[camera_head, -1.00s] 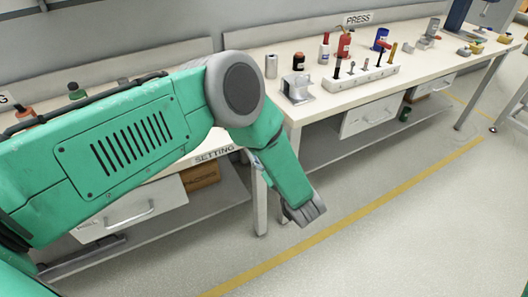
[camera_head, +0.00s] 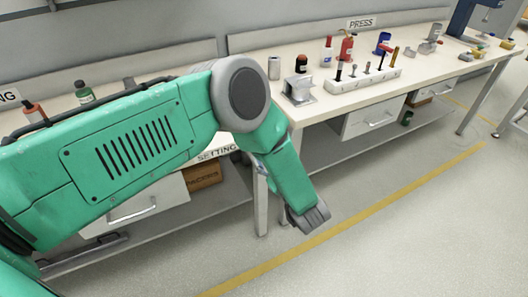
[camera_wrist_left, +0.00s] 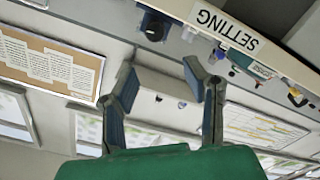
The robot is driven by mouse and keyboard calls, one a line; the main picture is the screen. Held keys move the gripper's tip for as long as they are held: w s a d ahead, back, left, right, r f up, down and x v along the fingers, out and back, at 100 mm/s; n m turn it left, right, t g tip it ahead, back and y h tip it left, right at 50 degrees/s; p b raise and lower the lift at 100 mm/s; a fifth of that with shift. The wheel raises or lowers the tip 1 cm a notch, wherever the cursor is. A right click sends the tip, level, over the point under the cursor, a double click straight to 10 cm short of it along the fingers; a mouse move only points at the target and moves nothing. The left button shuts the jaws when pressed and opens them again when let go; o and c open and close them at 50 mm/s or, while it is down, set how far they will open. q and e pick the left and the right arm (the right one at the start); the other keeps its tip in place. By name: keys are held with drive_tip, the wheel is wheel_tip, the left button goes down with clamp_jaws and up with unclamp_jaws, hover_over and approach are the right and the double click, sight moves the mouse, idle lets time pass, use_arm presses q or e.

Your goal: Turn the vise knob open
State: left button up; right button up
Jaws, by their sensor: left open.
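I cannot pick out the vise or its knob for certain. A grey metal block (camera_head: 299,90) stands at the near left corner of the right-hand bench, and a grey metal device (camera_head: 430,42) stands farther back on it; either shape is too small to name surely. My left gripper (camera_head: 308,216) hangs in front of the benches, below the bench top and apart from everything. In the left wrist view, its two fingers (camera_wrist_left: 160,70) are spread with nothing between them. My right gripper is in neither view.
The right-hand bench (camera_head: 320,110) carries a white tool rack (camera_head: 364,81), a red bottle (camera_head: 346,46) and a blue can (camera_head: 383,41). My left arm covers much of the left bench, where a green-capped bottle (camera_head: 84,92) shows. The floor (camera_head: 400,220) in front is clear.

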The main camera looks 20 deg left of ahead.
use_arm(q)
drive_tip(key=v, duration=1)
drive_tip(key=shift+d, duration=0.3)
drive_tip(key=shift+s, duration=0.15)
